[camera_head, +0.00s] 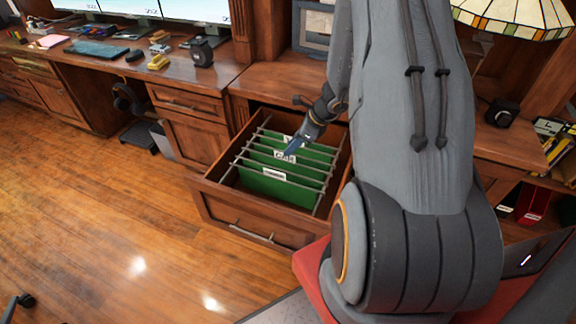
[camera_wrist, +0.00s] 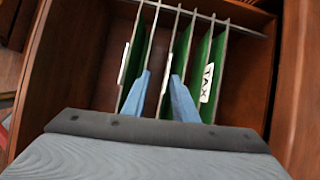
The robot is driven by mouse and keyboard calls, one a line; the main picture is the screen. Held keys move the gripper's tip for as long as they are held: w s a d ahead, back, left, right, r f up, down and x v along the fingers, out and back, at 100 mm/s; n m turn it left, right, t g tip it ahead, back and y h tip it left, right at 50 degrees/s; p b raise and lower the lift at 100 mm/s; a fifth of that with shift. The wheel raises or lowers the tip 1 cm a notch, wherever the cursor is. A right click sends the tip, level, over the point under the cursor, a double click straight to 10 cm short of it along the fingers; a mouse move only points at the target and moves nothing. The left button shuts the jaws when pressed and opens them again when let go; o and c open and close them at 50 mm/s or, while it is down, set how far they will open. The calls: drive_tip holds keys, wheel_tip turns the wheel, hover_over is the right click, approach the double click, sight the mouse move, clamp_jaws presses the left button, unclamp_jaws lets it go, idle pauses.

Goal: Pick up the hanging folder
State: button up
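Several green hanging folders (camera_head: 267,187) with white label tabs hang in a row from metal rails in an open wooden drawer (camera_head: 225,200). My gripper (camera_head: 291,151) is down over the folders near the middle of the row. In the wrist view, its two blue fingers (camera_wrist: 160,80) are spread apart, pointing down into the row. One thin folder edge with a white tab (camera_wrist: 165,88) shows between them; I cannot tell whether either finger touches it. A folder labelled TAX (camera_wrist: 208,83) hangs to the right of the fingers. My gripper's body hides the near part of the folders.
A desk (camera_head: 185,70) with several small items runs to the left. A stained-glass lamp (camera_head: 515,14) is at upper right.

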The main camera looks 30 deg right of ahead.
drive_tip(key=p, duration=0.2)
hover_over(287, 166)
drive_tip(key=shift+m, duration=0.4)
drive_tip(key=shift+w+a+f, duration=0.15)
drive_tip(key=shift+f, duration=1.75)
drive_tip(key=shift+w+a+f, duration=0.1)
drive_tip(key=shift+a+f, duration=0.05)
drive_tip(key=shift+f, duration=1.7)
clamp_jaws()
